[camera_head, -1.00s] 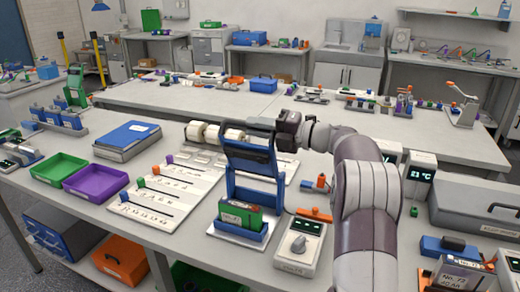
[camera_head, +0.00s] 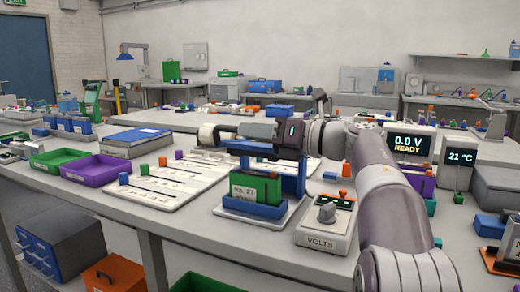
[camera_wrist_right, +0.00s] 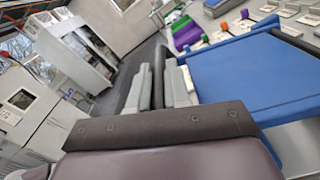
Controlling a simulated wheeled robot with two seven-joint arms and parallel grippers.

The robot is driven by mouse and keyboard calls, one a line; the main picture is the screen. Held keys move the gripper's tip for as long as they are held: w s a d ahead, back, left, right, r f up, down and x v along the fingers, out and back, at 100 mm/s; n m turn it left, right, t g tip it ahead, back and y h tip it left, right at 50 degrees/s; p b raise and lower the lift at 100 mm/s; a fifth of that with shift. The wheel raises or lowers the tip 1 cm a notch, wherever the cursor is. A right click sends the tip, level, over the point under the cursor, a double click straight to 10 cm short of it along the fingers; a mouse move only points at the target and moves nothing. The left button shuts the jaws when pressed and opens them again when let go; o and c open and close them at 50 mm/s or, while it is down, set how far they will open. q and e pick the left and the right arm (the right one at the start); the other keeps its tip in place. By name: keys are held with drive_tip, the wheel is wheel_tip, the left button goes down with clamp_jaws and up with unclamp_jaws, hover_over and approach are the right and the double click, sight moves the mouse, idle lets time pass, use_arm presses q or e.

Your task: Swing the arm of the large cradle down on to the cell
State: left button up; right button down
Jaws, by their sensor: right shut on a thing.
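The large cradle (camera_head: 233,208) is blue, on a pale base near the front of the table. It holds the green cell (camera_head: 242,187) with a white label. The cradle's blue arm (camera_head: 250,148) lies near level above the cell, and a gap shows between them. My right gripper (camera_head: 228,130) comes in from the right, over the arm, with its fingers close together. My left gripper is not in view.
A grey VOLTS box (camera_head: 325,226) stands close right of the cradle. Green and purple trays (camera_head: 95,170) and a white slotted board (camera_head: 150,190) lie to the left. Readout screens (camera_head: 408,143) stand at the right.

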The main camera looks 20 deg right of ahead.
use_arm(q)
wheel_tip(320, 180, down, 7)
drive_tip(key=b, duration=0.5)
use_arm(e)
drive_tip(key=f+n, duration=0.2)
drive_tip(key=a+f, duration=0.1)
drive_tip(key=f, duration=0.1)
drive_tip(key=shift+s+n, duration=0.4)
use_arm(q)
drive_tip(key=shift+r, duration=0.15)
use_arm(e)
drive_tip(key=shift+r, duration=0.1)
drive_tip(key=c, duration=1.1)
unclamp_jaws()
drive_tip(key=shift+d, duration=0.1)
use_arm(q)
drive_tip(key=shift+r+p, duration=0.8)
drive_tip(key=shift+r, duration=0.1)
use_arm(e)
drive_tip(key=v, duration=1.2)
drive_tip(key=shift+s, duration=0.3)
drive_tip(key=shift+d, duration=0.1)
